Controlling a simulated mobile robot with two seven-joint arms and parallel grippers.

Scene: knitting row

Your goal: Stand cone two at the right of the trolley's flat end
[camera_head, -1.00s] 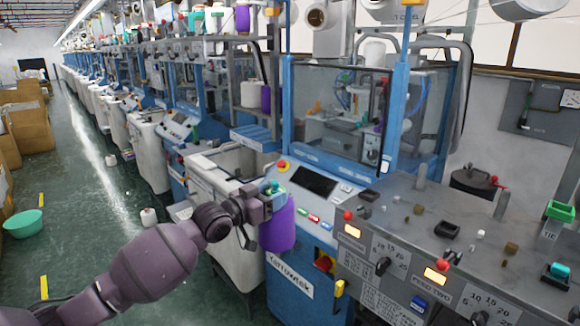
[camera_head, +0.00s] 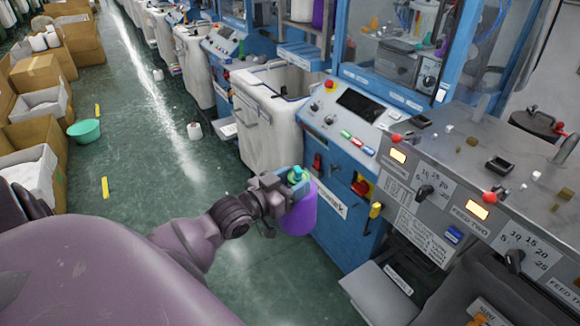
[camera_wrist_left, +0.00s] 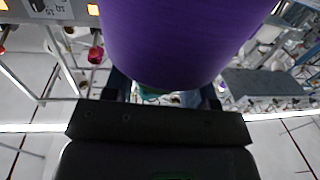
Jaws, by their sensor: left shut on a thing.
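A purple yarn cone (camera_head: 299,213) with a teal-green top is in my left gripper (camera_head: 284,190). The gripper is shut on it near its top and holds it up in the air, in front of the blue knitting machine. The cone fills the upper middle of the left wrist view (camera_wrist_left: 185,40). I cannot read a number on the cone, so I cannot tell if it is cone two. A low grey flat surface (camera_head: 378,292) with a white label shows at the bottom right; I cannot tell whether it is part of the trolley. My right gripper is not in view.
The blue machine (camera_head: 340,140) and a grey control bench (camera_head: 470,170) with knobs and lit displays stand at the right. A white bin (camera_head: 262,120) stands behind the gripper. Cardboard boxes (camera_head: 40,115) and a teal basin (camera_head: 84,130) are at left.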

